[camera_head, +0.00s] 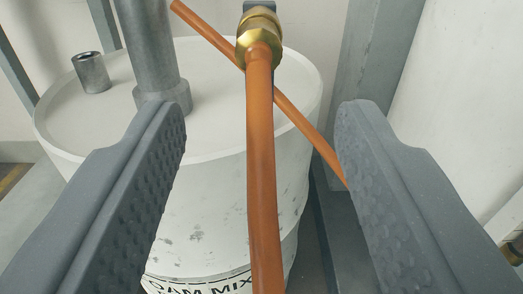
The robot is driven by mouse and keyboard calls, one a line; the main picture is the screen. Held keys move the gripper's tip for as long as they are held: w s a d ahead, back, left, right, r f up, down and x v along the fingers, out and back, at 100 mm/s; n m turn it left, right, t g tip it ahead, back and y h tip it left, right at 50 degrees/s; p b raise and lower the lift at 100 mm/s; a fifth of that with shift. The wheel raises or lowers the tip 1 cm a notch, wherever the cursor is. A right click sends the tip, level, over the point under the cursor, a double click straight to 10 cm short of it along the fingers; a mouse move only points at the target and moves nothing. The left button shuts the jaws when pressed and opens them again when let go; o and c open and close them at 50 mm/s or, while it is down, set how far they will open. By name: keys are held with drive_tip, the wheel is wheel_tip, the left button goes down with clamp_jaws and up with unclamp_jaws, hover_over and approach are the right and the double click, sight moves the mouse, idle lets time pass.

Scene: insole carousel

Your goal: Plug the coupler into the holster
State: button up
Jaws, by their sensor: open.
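The brass coupler (259,27) is at the top centre, on the end of an orange hose (262,170). It meets a dark grey fitting (260,5) at the top edge, which may be the holster. Most of that fitting is hidden or cut off, so I cannot tell how deep the coupler sits in it. My gripper (262,110) is open, with one ridged grey finger on each side of the picture. The hose runs down between the fingers with clear gaps on both sides. The coupler is beyond the fingertips.
A large white drum (215,175) with partly visible "FOAM MIX" lettering stands behind the hose. A thick grey pipe (150,45) and a short metal stub (91,72) rise from its top. Another orange hose stretch crosses diagonally behind. A grey post (365,60) stands at right.

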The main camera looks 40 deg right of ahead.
drive_tip(key=v, duration=0.5)
drive_tip(key=shift+s+a+p, duration=0.2)
drive_tip(key=shift+s+p, duration=0.05)
drive_tip(key=shift+p, duration=0.05)
